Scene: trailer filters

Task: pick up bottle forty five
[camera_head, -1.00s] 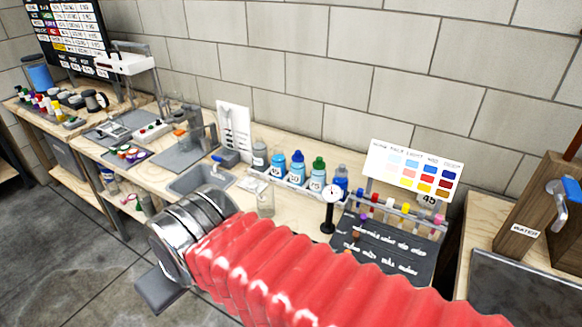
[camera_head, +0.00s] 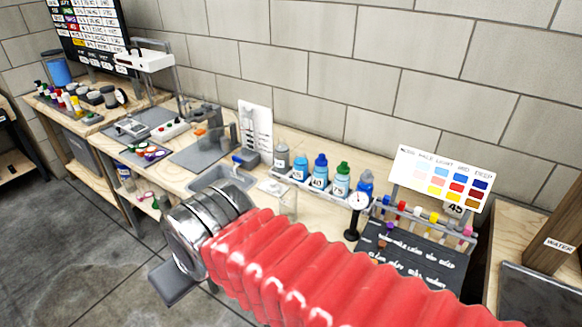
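Bottles stand in a row in a white rack (camera_head: 312,190) near the wall. The light blue bottle with a blue cap (camera_head: 300,171) bears a small label that seems to read 45, though it is hard to read. To its left is a grey bottle (camera_head: 281,157). To its right are a blue-capped bottle (camera_head: 319,175), a green-capped one marked 75 (camera_head: 341,183) and a plain blue one (camera_head: 365,185). My gripper (camera_head: 175,283) shows only as a dark grey plate under the metal wrist, in front of the bench and well short of the bottles. Its fingers are mostly hidden.
A clear glass (camera_head: 288,203) and a round gauge on a stand (camera_head: 357,207) are in front of the rack. A sink (camera_head: 221,184) lies to the left. A colour chart (camera_head: 441,178) and tube rack (camera_head: 420,220) are at right, with a card reading 45.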

